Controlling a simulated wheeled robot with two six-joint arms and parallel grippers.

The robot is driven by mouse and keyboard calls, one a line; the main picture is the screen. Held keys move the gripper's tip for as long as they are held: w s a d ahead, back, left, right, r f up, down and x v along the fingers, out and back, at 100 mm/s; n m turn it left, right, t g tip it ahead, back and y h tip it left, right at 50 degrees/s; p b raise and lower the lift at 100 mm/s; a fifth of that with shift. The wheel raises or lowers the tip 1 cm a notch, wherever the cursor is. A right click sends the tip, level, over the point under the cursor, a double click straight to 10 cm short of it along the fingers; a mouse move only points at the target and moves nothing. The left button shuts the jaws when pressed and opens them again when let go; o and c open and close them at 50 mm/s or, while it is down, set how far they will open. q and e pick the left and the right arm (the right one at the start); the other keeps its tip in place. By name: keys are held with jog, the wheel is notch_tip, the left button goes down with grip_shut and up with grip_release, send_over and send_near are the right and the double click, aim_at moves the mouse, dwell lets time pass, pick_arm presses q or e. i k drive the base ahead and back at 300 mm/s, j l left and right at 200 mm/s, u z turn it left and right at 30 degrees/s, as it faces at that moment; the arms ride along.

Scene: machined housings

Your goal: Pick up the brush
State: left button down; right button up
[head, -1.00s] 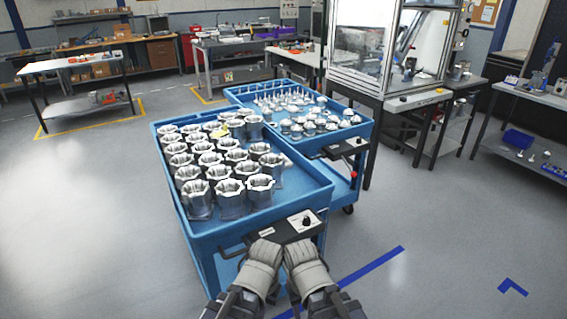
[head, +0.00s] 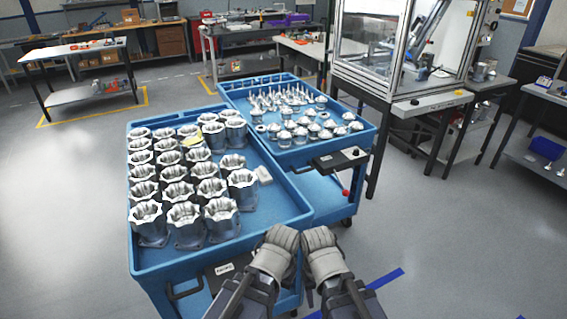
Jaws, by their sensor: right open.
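No brush can be made out for certain. A small pale block (head: 263,174) lies on the near blue cart (head: 285,213), right of the housings; it is too small to tell what it is. A yellowish item (head: 192,141) rests among the housings towards the back, also unclear. My left gripper (head: 281,238) and right gripper (head: 319,239) are side by side at the cart's near right corner, apart from both items. The right gripper is open with nothing seen in it. The left gripper's jaws cannot be made out.
Several metal housings (head: 184,222) fill the left of the near cart. A second blue cart (head: 286,160) behind carries small metal parts. A glass-walled machine (head: 372,45) stands at back right. The floor at left (head: 65,200) is clear.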

aim_at(262, 175)
jog(key=i+l, duration=2.45)
jog(key=l, duration=0.2)
jog(key=u, duration=2.5)
jog(key=i, duration=0.5)
